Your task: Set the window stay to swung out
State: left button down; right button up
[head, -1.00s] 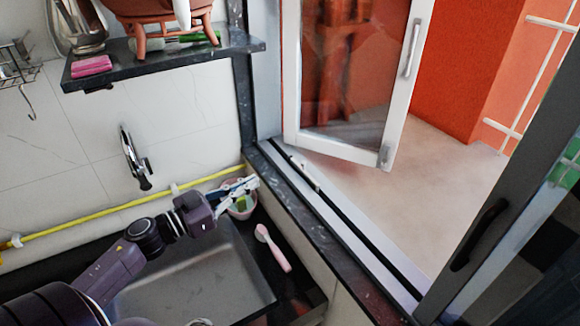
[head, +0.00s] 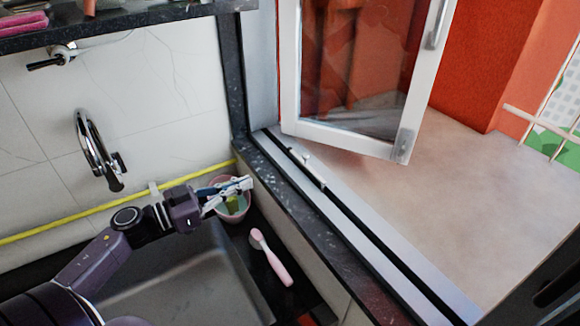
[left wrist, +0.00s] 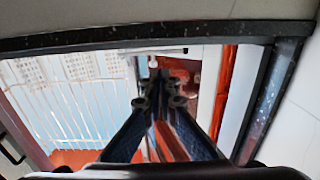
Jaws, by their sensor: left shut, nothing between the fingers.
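The window stay looks like a small pale metal piece (head: 309,163) lying along the sill track, below the open white-framed sash (head: 350,136). It is small, and I cannot tell its exact position setting. My left gripper (head: 246,183) is shut and empty, above the pink bowl at the sink's corner. It is to the left of the sill and apart from the stay in the picture. In the left wrist view, its two dark fingers come together (left wrist: 160,78) in front of the window opening. My right gripper is not in view.
The pink bowl (head: 233,200) holds a green-yellow item. A pink-handled brush (head: 270,258) lies on the dark counter beside the sink (head: 190,275). The faucet (head: 95,150) stands at left, with a yellow pipe (head: 70,221) along the wall. Outside the window, the pale ledge is clear.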

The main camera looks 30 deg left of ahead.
aim_at(300, 161)
pick_arm(q)
jog(key=p+x, duration=0.3)
jog(key=x, duration=0.9)
jog(key=shift+w+d+r, duration=0.15)
jog(key=shift+w+d, duration=0.1)
jog(key=shift+d, duration=0.05)
jog(key=shift+w+d, duration=0.35)
jog(key=shift+w, duration=0.2)
